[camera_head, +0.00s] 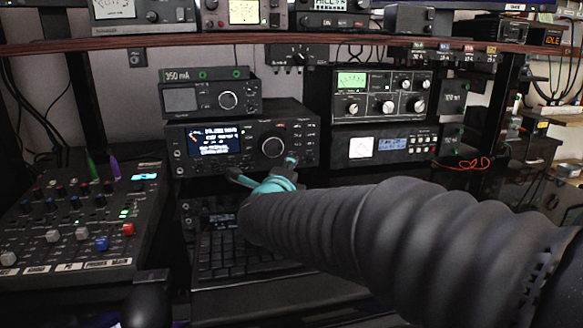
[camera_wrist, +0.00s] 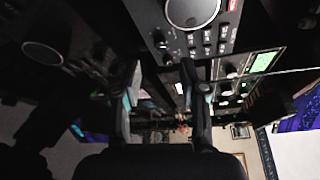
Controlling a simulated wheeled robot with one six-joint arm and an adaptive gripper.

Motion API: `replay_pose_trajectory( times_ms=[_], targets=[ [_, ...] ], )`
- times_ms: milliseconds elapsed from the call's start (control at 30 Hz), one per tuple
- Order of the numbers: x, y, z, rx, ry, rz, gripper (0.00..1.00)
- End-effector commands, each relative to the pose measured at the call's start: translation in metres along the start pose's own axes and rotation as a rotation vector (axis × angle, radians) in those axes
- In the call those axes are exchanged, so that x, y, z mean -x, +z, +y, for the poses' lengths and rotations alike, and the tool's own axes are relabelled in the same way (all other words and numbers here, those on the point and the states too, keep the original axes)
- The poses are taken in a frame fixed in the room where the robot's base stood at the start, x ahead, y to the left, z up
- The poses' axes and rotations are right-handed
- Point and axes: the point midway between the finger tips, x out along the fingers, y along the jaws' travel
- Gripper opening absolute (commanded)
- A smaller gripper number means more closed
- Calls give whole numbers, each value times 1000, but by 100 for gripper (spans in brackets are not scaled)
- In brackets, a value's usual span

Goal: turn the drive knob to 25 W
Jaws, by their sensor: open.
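The radio transceiver (camera_head: 222,165) has a lit blue-white display on its left and a large round dial (camera_head: 272,147) near its middle right. In the wrist view a large round dial (camera_wrist: 192,12) shows at the top edge, with a small knob (camera_wrist: 160,42) below it to the left. No label that I can read marks the drive knob, so I cannot tell which knob it is. My gripper (camera_head: 263,172), with teal parts, is in front of the radio's lower edge, below the dial. In the wrist view its two dark fingers (camera_wrist: 161,88) stand apart with nothing seen between them.
A smaller radio (camera_head: 190,99) sits above the transceiver. To the right is a unit with a green meter and several knobs (camera_head: 380,93), above another box with a meter (camera_head: 377,146). A mixer (camera_head: 80,220) stands at left. A keyboard (camera_head: 215,260) lies below my gripper.

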Motion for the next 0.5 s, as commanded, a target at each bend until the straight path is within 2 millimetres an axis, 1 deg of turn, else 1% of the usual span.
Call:
replay_pose_trajectory(
  times_ms=[33, 200, 333, 500],
  targets=[
    [12, 1, 0, -1, 0, -5, 42],
    [41, 1, 0, -1, 1, -3, 42],
    [55, 1, 0, 0, 1, -2, 42],
    [63, 0, 0, 0, 0, 0, 42]
  ],
)
